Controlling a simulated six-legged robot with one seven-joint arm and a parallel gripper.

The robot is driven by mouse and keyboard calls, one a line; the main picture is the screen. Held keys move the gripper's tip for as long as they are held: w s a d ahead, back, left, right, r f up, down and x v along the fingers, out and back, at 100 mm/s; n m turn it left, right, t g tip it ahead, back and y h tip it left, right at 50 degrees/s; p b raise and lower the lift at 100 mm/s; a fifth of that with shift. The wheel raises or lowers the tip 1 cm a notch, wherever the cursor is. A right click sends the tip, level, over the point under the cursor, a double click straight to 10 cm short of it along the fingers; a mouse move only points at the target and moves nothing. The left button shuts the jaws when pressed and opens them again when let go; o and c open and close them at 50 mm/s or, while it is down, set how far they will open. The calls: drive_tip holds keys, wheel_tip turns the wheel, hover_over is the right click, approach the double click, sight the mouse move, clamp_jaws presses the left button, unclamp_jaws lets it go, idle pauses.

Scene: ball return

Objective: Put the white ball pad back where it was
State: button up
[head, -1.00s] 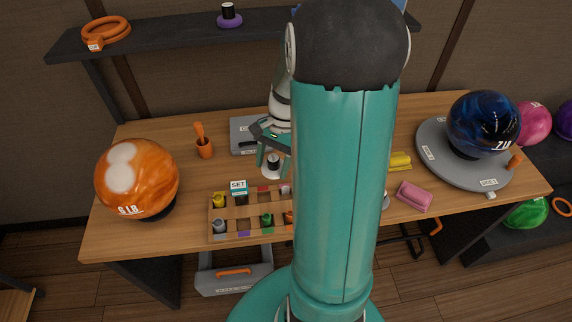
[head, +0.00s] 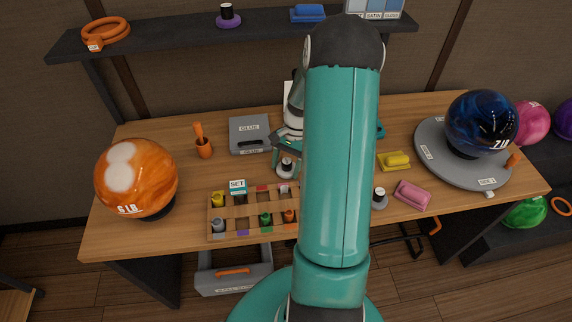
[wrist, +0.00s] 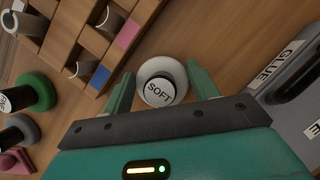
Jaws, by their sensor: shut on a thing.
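In the head view the white pad (head: 286,173) hangs or stands just behind the wooden rack (head: 228,212), under my gripper (head: 287,154). I cannot tell if it touches the table. The rack, also in the wrist view (wrist: 98,42), holds several pads and shows coloured square marks. My arm hides its right end in the head view.
A grey GLUE case (head: 249,130) lies behind and left of the pad. The orange ball (head: 136,178) stands left, the blue ball (head: 481,122) on a grey turntable right.

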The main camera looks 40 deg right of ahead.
drive_tip(key=o, duration=0.9)
drive_tip(key=shift+f, duration=0.1)
drive_tip(key=v, duration=1.2)
drive_tip(key=w+a+r+n+h, duration=0.1)
drive_tip(key=a+r+n+h, duration=0.15)
drive_tip(key=a+r, duration=0.5)
drive_tip(key=s+a+r+n+t, duration=0.2)
drive_tip(key=s+a+r+n, duration=0.1)
drive_tip(key=a, duration=0.5)
drive_tip(key=s+a+r+n+t+h, duration=0.1)
drive_tip(key=s+a+r+n+t, duration=0.1)
drive_tip(key=s+a+r+n, duration=0.2)
drive_tip(key=s+a+r+n+t+h, duration=0.1)
drive_tip(key=s+a+n, duration=0.4)
drive_tip(key=a, duration=0.6)
drive_tip(key=shift+s+a+r+t, duration=0.2)
drive_tip(key=shift+r+t, duration=0.25)
drive_tip(key=shift+r, duration=0.25)
drive_tip(key=shift+s+a+r+t, duration=0.2)
drive_tip(key=shift+r+t, duration=0.25)
drive_tip(key=shift+r, duration=0.25)
